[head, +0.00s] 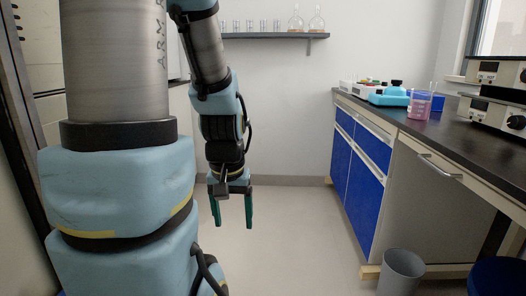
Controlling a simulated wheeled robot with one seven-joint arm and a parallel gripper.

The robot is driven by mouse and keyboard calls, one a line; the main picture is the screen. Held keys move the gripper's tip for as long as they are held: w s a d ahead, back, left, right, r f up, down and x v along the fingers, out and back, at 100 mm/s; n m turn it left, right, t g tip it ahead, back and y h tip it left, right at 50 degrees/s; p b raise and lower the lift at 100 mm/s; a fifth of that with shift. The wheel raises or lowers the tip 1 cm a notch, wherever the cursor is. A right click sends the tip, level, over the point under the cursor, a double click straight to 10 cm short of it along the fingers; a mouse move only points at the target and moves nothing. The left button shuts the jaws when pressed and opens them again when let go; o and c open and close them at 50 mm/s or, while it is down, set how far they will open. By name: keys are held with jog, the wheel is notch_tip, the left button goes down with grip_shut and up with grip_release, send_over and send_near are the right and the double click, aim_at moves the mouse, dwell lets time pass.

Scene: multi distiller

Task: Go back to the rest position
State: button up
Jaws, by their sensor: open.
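My gripper (232,211) hangs below the end of my arm in the middle left of the head view. Its two dark green fingers point down and are spread apart, with nothing between them. It hangs over the bare floor (300,245), away from the bench, and touches nothing. The thick column and blue-grey joints at the left are my own arm and hide what is behind them.
A bench (400,190) with blue drawers stands on the right. On its top are a beaker of pink liquid (420,105), a blue device (389,98) and stacked instruments (500,110). A grey bin (400,274) stands on the floor. A wall shelf (270,36) holds glassware.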

notch_tip(320, 180, up, 29)
jog(key=p, duration=2.7)
jog(key=shift+c, duration=0.3)
